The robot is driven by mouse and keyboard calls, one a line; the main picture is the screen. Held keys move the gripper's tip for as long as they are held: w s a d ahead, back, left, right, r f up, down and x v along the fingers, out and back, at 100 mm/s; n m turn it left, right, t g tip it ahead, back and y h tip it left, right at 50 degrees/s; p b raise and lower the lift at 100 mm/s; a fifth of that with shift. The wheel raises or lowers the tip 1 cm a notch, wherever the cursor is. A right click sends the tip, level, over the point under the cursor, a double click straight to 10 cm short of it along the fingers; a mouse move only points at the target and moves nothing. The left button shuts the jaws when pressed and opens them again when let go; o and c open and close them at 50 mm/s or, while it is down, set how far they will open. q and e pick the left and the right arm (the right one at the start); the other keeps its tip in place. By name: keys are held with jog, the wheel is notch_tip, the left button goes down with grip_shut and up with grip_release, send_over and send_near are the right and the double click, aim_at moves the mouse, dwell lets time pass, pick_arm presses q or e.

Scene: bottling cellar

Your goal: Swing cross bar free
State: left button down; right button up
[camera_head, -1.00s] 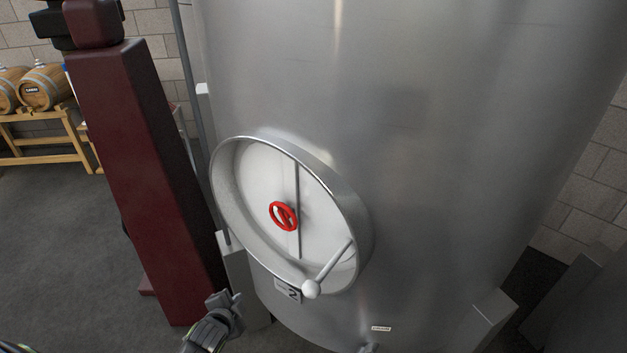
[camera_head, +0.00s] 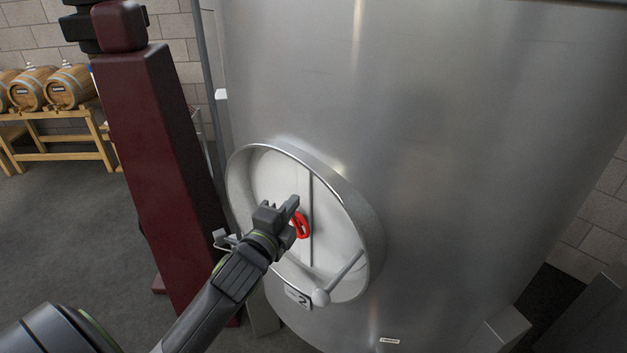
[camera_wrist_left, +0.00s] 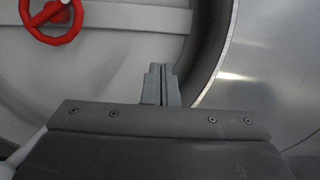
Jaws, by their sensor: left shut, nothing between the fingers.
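The cross bar (camera_head: 311,190) is a thin upright grey bar across the round white door (camera_head: 272,172) of the steel tank. A red handwheel (camera_head: 302,226) sits at its middle, and it also shows at the top left of the left wrist view (camera_wrist_left: 53,17). My left gripper (camera_head: 293,203) is shut and empty in front of the door, overlapping the handwheel's left side in the head view. In the left wrist view its fingertips (camera_wrist_left: 160,70) are together, pointing at the door near its rim, apart from the handwheel. My right gripper is not in view.
A white lever with a ball end (camera_head: 321,297) crosses the door's lower right. A raised metal rim (camera_head: 372,225) surrounds the door. A dark red post (camera_head: 160,150) stands left of the tank (camera_head: 450,150). Barrels (camera_head: 70,87) rest on a wooden rack behind.

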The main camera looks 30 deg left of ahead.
pick_arm(q)
jog(key=w+a+p, duration=0.1)
jog(key=w+p, duration=0.2)
jog(key=w, duration=0.7)
dwell(0.5)
